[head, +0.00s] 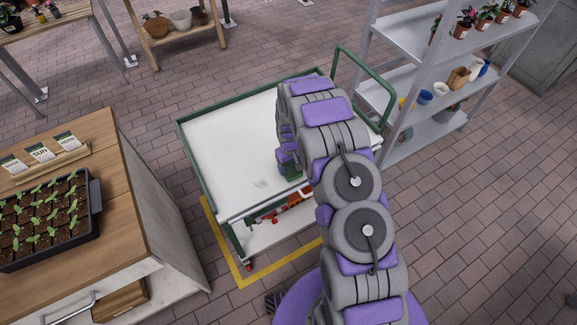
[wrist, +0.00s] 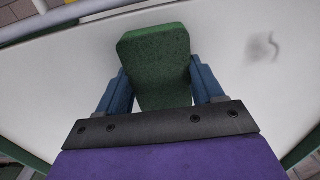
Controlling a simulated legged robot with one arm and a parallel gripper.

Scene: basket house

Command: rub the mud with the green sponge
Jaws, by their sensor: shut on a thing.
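The green sponge (wrist: 156,62) is held between the two blue fingers of my gripper (wrist: 160,85) in the wrist view. In the head view, part of the sponge (head: 291,172) shows beside my gripper (head: 287,163), over the cart's white top. The mud (head: 260,184) is a faint grey smudge on the white cart top (head: 235,130), left of the sponge. In the wrist view the mud (wrist: 262,46) is a grey smear to the right of the sponge, apart from it. I cannot tell whether the sponge touches the surface.
The cart has a green rim (head: 196,160) and a green handle (head: 365,75). Red items (head: 290,207) lie on its lower shelf. A wooden-topped cabinet (head: 125,180) with a seedling tray (head: 45,222) stands at left. A grey shelf rack (head: 430,85) stands at right. Brick floor (head: 480,210) is clear.

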